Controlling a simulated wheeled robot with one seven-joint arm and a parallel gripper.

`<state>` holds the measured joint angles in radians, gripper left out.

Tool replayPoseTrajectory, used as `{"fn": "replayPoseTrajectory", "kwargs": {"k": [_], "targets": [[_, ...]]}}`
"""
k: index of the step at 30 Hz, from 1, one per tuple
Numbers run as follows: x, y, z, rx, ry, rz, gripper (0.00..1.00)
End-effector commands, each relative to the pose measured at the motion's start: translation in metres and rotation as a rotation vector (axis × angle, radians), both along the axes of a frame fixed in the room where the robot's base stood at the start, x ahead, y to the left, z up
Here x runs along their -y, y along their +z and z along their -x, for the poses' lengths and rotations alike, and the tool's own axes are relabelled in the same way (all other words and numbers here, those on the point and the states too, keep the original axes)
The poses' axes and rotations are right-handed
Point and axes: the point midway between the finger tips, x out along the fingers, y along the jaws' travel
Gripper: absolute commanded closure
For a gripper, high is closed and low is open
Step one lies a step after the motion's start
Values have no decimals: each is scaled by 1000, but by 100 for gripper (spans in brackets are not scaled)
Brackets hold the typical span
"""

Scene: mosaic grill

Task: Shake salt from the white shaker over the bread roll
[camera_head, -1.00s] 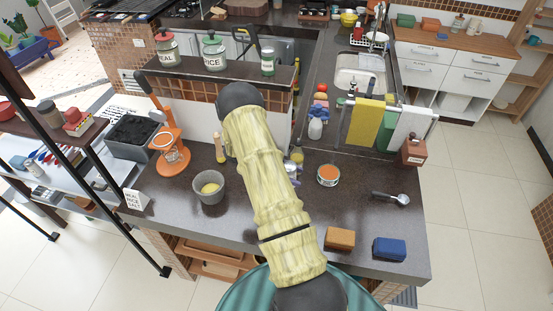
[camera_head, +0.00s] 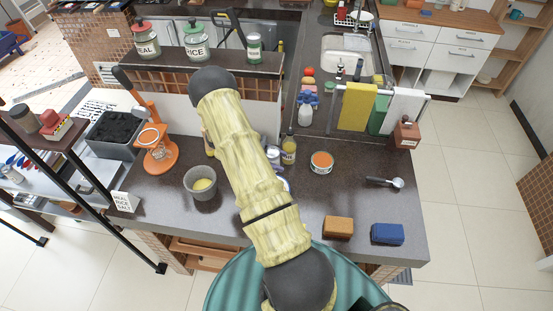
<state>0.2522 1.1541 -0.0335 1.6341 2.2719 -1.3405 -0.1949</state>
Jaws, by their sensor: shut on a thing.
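My arm, in a yellow bark-like covering, rises from the bottom of the head view and crosses the counter. My gripper and whatever it holds are hidden behind the arm. I cannot make out the white shaker or the bread roll; the arm covers the middle of the counter (camera_head: 300,207). A silvery item (camera_head: 283,184) shows partly at the arm's right edge; I cannot tell what it is. A small card (camera_head: 124,201) with lettering stands at the counter's left end.
A grey bowl (camera_head: 201,184) with yellow contents and an orange stand (camera_head: 160,157) are left of my arm. A bottle (camera_head: 289,149), an open can (camera_head: 321,162), a metal scoop (camera_head: 386,183), a brown block (camera_head: 338,228) and a blue block (camera_head: 387,234) are right of it.

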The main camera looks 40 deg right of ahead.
Motion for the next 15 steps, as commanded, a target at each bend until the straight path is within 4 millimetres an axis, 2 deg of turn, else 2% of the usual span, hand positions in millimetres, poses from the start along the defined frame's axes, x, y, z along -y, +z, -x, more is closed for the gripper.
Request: {"fn": "replayPoseTrajectory", "kwargs": {"k": [15], "targets": [[-3, -9, -2, 406, 9, 295, 82]]}}
